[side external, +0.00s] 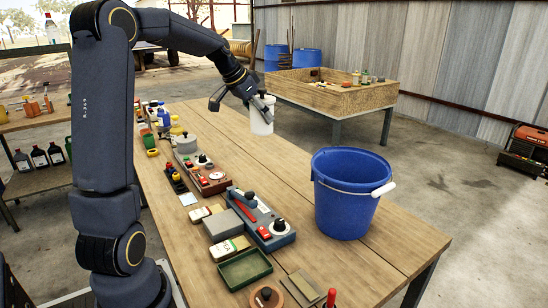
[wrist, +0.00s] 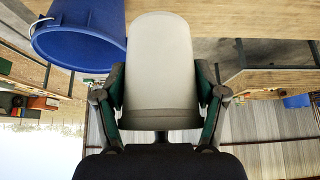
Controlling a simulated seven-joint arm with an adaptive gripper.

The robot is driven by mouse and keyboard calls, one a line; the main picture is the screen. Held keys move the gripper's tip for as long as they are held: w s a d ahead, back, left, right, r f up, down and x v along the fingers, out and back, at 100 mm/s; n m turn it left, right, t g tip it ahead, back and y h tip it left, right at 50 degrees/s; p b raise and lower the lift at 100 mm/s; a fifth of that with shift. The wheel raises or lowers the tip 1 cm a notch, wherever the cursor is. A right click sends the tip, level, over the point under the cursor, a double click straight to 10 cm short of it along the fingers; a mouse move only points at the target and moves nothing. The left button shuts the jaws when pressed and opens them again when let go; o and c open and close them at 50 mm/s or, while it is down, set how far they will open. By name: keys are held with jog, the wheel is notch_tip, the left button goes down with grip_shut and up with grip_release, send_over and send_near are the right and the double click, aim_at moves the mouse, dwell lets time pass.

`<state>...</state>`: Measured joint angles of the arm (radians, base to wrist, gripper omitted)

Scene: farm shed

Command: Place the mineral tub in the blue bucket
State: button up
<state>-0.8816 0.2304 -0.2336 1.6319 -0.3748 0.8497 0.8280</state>
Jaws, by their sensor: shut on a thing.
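My gripper (side external: 262,101) is shut on the mineral tub (side external: 261,122), a pale whitish cylinder, and holds it up above the far part of the wooden table. In the wrist view the tub (wrist: 161,70) fills the middle, with the fingers of my gripper (wrist: 161,98) pressed on both its sides. The blue bucket (side external: 341,205) stands upright on the right side of the table, its white handle grip hanging at the right. The tub is apart from the bucket, behind and to its left in the side view. In the wrist view the bucket (wrist: 80,35) shows at the upper left.
The wooden table (side external: 385,245) holds a blue-grey device (side external: 262,220), a green tray (side external: 245,269) and several small items along its left side. The stretch between tub and bucket looks clear. A wooden box table (side external: 335,97) stands behind.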

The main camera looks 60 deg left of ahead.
jog(key=w+d+n, duration=0.1)
jog(key=w+d, duration=0.5)
jog(key=d, duration=0.5)
jog(key=shift+w+f, duration=0.2)
jog(key=shift+w, duration=0.2)
jog(key=shift+n+y, duration=0.4)
jog(key=shift+y, duration=0.1)
jog(key=w+d, duration=0.1)
jog(key=d, duration=0.2)
jog(key=w+d, duration=0.1)
jog(key=d, duration=0.2)
jog(key=w+d+r, duration=0.1)
jog(key=d, duration=0.2)
jog(key=shift+w+d, duration=0.1)
send_near(361, 172)
jog(key=shift+w+d+f, duration=0.4)
jog(key=shift+d+f, duration=0.1)
jog(key=shift+f, duration=0.1)
jog(key=shift+w+d+f, duration=0.35)
jog(key=shift+d+f, duration=0.1)
jog(key=shift+f, duration=1.65)
jog(key=shift+f, duration=0.15)
